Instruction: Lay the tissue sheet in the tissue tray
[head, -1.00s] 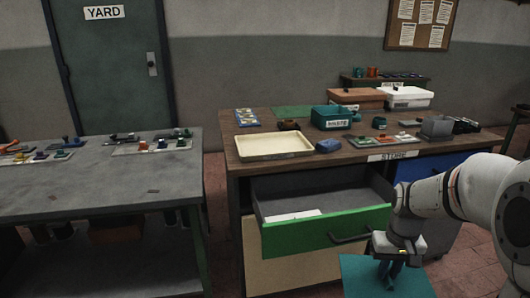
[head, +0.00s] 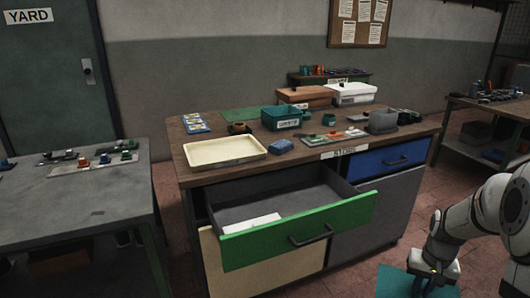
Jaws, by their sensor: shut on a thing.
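My gripper (head: 436,276) is at the lower right, shut on a teal sheet (head: 400,284), which I take to be the tissue sheet. The sheet is held out flat below the jaws, in front of the bench, and its lower part is cut off by the picture edge. A shallow cream tray (head: 224,153) lies on the left front of the bench top and looks empty. It may be the tissue tray; I see no label on it. My gripper is well to the right of this tray and apart from it.
The wooden bench (head: 185,138) has an open green-fronted drawer (head: 300,229) jutting out, with a white flat thing (head: 252,222) inside. A teal bin (head: 281,118), a blue lump (head: 282,146) and a tool strip stand on top. A grey table (head: 80,195) is left, another bench (head: 480,108) right.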

